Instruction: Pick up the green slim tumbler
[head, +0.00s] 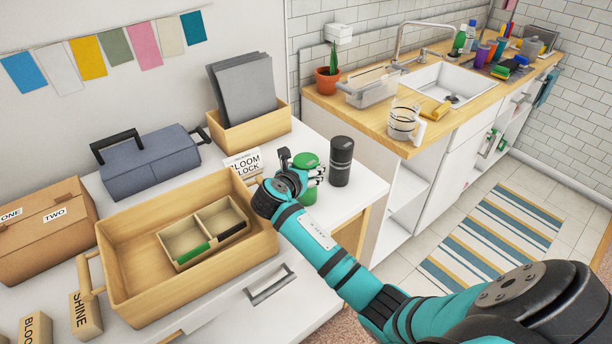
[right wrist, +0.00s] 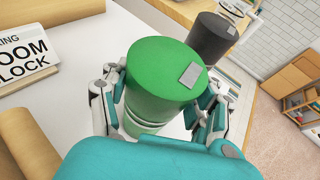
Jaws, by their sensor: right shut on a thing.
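The green slim tumbler (head: 307,188) stands upright on the white cabinet top, near its right end. In the right wrist view the tumbler (right wrist: 162,75) fills the middle, with a green lid bearing a small grey square. My right gripper (head: 312,174) is shut on the tumbler, with a finger on each side of it; the fingers also show in the right wrist view (right wrist: 160,108). The tumbler's lower part is partly hidden by my gripper and arm. I cannot tell whether its base touches the top. My left gripper is not in view.
A black tumbler (head: 341,161) stands close behind and right of the green one. A book (head: 243,163) lies to the left. A wooden tray (head: 120,262) with a divided box (head: 176,240) is further left. A grey toolbox (head: 150,165) stands behind the tray.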

